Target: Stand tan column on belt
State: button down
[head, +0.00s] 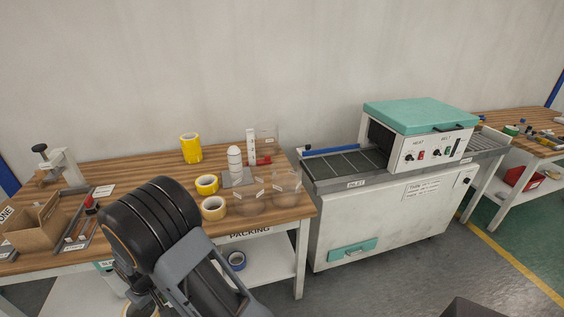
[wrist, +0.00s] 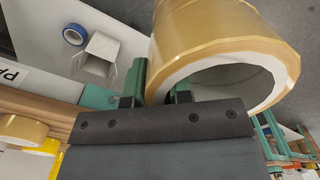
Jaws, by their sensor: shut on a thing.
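The tan column (wrist: 215,40), a wide roll shape with a pale hollow core, fills the upper right of the wrist view. My gripper (wrist: 161,84) is shut on its near rim, with one green finger outside the wall and the other at the hollow opening. The column lies tilted in the view, clear of the table. In the head view my gripper is hidden behind my dark arm, and most of the column is hidden too. The belt (head: 345,164) is the dark inlet conveyor left of the teal-lidded machine (head: 418,116); its visible part looks bare.
The packing table (head: 130,168) holds a yellow column (head: 190,148), a yellow roll (head: 206,184), a tan roll (head: 213,208), a white capsule-shaped stack (head: 235,163) and clear bowls (head: 285,182). A blue bar (head: 330,150) edges the belt's far side.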

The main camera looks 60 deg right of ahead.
aim_at(340, 164)
jog(key=u, duration=1.7)
jog(key=k, duration=2.05)
jog(key=z, duration=1.55)
